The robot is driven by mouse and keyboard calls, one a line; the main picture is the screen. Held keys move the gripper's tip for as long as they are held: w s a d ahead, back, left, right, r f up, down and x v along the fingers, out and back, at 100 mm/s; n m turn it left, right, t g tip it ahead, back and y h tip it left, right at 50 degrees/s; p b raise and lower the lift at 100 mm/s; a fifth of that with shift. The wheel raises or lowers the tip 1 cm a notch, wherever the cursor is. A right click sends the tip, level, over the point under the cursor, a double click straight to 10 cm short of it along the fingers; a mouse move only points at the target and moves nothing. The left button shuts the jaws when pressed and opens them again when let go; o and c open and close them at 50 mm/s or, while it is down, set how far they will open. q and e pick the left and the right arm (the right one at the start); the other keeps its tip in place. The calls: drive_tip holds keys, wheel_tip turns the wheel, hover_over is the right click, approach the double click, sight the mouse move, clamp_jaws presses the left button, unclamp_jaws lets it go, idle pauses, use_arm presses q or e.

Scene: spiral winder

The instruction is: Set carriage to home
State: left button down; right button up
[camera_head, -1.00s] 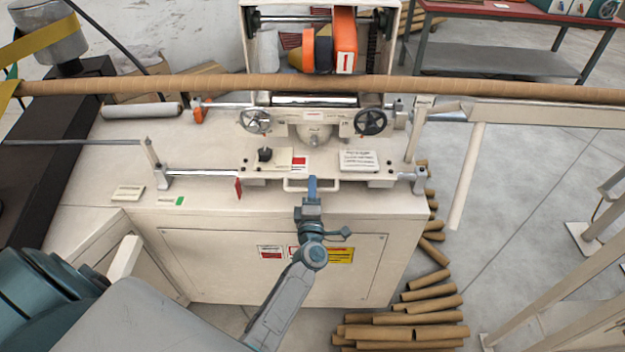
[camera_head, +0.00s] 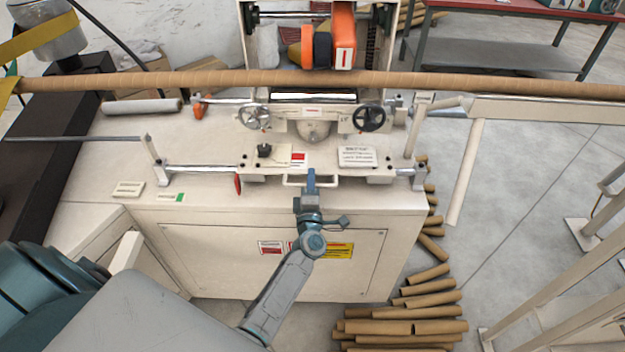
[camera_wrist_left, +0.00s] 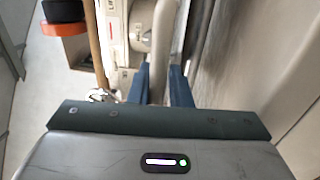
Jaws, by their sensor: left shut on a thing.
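The carriage (camera_head: 322,160) is a cream plate on a steel rail along the front of the machine top, with a black knob, a red-marked label and a white card on it. A pale loop handle (camera_head: 294,185) sticks out from its front edge. My left gripper (camera_head: 311,178) is shut on this handle. In the left wrist view the blue fingers (camera_wrist_left: 160,88) stand on either side of the pale handle bar (camera_wrist_left: 158,60). My right gripper is not in view.
Two handwheels (camera_head: 370,118) sit behind the carriage. A long brown tube (camera_head: 220,82) spans the machine above them. Cardboard tubes (camera_head: 410,310) lie on the floor at the right. The cabinet front (camera_head: 200,260) stands below my left arm.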

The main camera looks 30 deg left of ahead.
use_arm(q)
drive_tip(key=s+a+p, duration=0.1)
drive_tip(key=s+a, duration=0.1)
drive_tip(key=a, duration=0.3)
drive_tip(key=s+a, duration=0.3)
drive_tip(key=a, duration=0.3)
drive_tip(key=s+a+r+p, duration=0.1)
drive_tip(key=s+a, duration=0.1)
drive_tip(key=a, duration=0.3)
drive_tip(key=shift+s+a+p, duration=0.2)
drive_tip(key=shift+s+p, duration=0.05)
drive_tip(key=shift+p, duration=0.05)
drive_tip(key=c, duration=1.5)
unclamp_jaws()
drive_tip(key=shift+o, duration=0.2)
drive_tip(key=shift+d+f, duration=0.15)
drive_tip(key=shift+s+f, duration=0.15)
drive_tip(key=shift+s+d+f, duration=0.15)
drive_tip(key=shift+s, duration=0.15)
drive_tip(key=b+v, duration=0.3)
drive_tip(key=v, duration=0.7)
